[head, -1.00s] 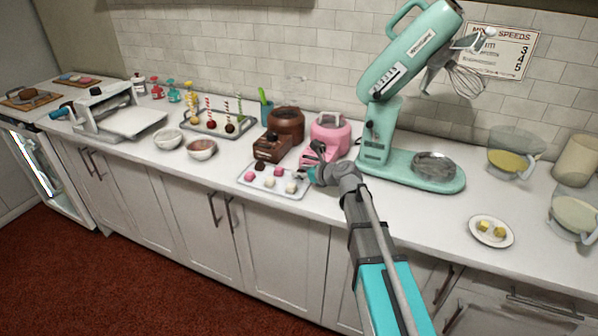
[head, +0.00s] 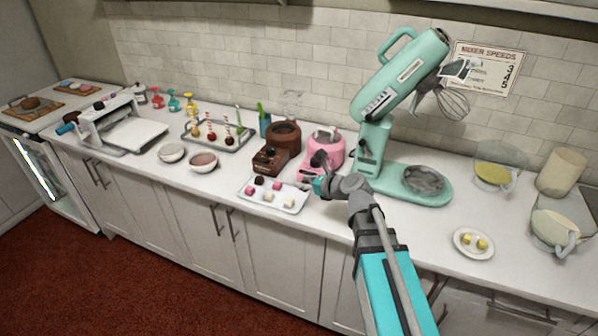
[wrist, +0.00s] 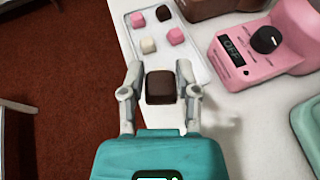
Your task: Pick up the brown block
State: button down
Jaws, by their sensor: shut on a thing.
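My gripper (wrist: 160,90) is shut on a dark brown block (wrist: 160,88), one finger on each side of it in the wrist view. The block is beside the white tray (wrist: 195,62), apart from it. In the head view my gripper (head: 318,186) is just right of the tray's right end, and the held block is hidden there. Another brown block (wrist: 163,13) sits on the tray with pink and white blocks; it also shows in the head view (head: 258,180).
A pink melting pot (head: 325,150) and a brown one (head: 284,139) stand behind the tray. The teal stand mixer (head: 400,190) is to the right. A small plate (head: 474,254) with yellow pieces lies further right. The counter's front edge is close.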

jog(key=shift+s+d+r+p, duration=0.2)
jog(key=shift+s+r+p, duration=0.1)
jog(key=shift+s, duration=0.4)
jog(key=shift+s+d+r+p, duration=0.2)
jog(key=shift+s+r, duration=0.15)
jog(key=shift+s, duration=0.3)
jog(key=shift+s+d+r+p, duration=0.2)
jog(key=shift+s+r, duration=0.1)
jog(key=shift+s, duration=0.4)
